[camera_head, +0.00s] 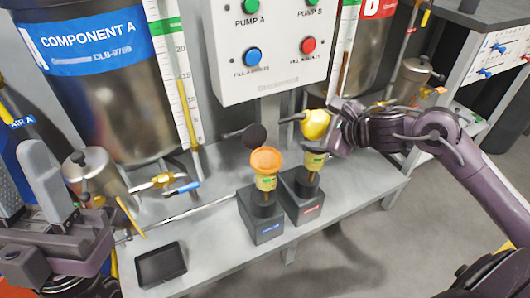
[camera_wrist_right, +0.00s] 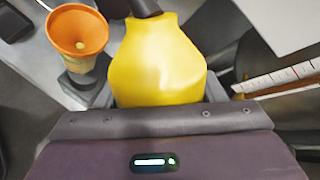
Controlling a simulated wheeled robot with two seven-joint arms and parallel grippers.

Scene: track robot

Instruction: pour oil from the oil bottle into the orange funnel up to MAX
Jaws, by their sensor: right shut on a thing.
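The yellow oil bottle (camera_head: 317,124) is tipped well over in the head view, its dark spout pointing left. My right gripper (camera_head: 332,130) is shut on it. The bottle also fills the middle of the right wrist view (camera_wrist_right: 158,65). The orange funnel (camera_head: 266,160) sits upright on a yellowish cup above a dark block, below and left of the spout. It shows at upper left in the wrist view (camera_wrist_right: 78,32), apart from the bottle. I see no oil stream, and a MAX mark is too small to read. My left gripper (camera_head: 28,155) is open and empty at far left.
A second cup (camera_head: 313,164) stands on a red-labelled block beside the blue-labelled block (camera_head: 262,228). A dark disc (camera_head: 255,135) stands behind the funnel. A black tray (camera_head: 160,265) lies on the bench. The pump panel (camera_head: 270,45) rises behind.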

